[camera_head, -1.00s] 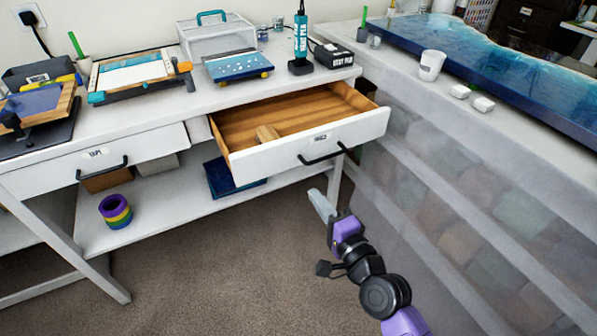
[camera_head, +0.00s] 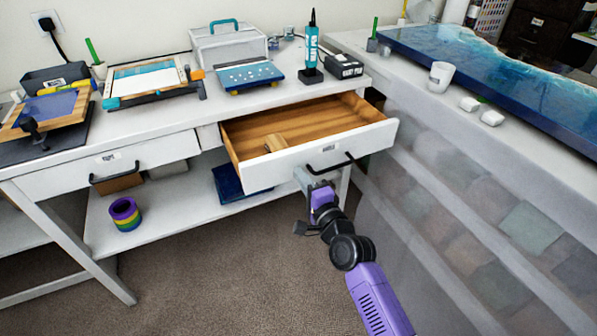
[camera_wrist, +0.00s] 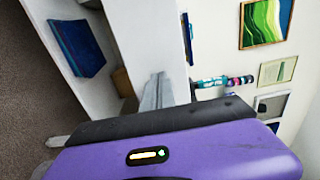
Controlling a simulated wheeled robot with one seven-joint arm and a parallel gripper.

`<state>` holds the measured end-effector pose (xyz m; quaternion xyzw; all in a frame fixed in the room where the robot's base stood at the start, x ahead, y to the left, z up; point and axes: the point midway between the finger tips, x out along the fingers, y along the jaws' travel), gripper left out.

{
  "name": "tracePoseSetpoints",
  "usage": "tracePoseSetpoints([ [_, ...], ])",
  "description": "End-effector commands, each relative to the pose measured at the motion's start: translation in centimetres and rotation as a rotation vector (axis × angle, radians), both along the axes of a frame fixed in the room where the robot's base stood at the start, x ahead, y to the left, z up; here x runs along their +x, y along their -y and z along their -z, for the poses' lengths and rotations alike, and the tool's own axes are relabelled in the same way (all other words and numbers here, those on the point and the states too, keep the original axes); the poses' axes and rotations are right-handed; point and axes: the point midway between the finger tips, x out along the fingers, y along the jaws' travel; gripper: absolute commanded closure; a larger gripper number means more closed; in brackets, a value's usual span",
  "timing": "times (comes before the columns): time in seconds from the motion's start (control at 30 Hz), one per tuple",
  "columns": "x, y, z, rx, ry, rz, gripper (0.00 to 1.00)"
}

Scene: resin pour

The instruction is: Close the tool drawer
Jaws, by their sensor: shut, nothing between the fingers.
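The tool drawer (camera_head: 262,178) is a white drawer with a wooden inside, pulled well out from the right part of the white bench. My gripper (camera_head: 303,176) is shut and empty, just below and in front of the drawer front, near the handle's left end. I cannot tell whether it touches the front. In the wrist view the grey fingers (camera_wrist: 155,92) point at a white surface.
A second drawer (camera_head: 60,180) at the left is shut. A shelf below holds tape rolls (camera_head: 125,213) and a blue item (camera_head: 229,184). A translucent-fronted cabinet (camera_head: 450,200) stands close at right.

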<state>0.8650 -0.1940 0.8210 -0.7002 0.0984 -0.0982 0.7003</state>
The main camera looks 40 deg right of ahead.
Motion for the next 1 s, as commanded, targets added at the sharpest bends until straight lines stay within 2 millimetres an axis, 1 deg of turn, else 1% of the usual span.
tracePoseSetpoints([
  [0.1, 1.1, 0.3, 0.0, 0.0, 0.0, 0.0, 1.0],
  [0.2, 1.5, 0.5, 0.0, 0.0, 0.0, 0.001, 1.0],
  [0.6, 1.6, 0.5, 0.0, 0.0, 0.0, 0.001, 1.0],
  [0.73, 2.1, 0.6, 0.0, 0.0, 0.001, 0.001, 1.0],
  [0.87, 3.5, 1.0, -0.1, -0.002, 0.002, 0.0, 1.0],
  [0.97, 5.2, 1.5, -0.1, -0.001, 0.003, 0.0, 1.0],
  [1.0, 6.1, 1.7, -0.1, -0.001, 0.004, 0.0, 1.0],
])
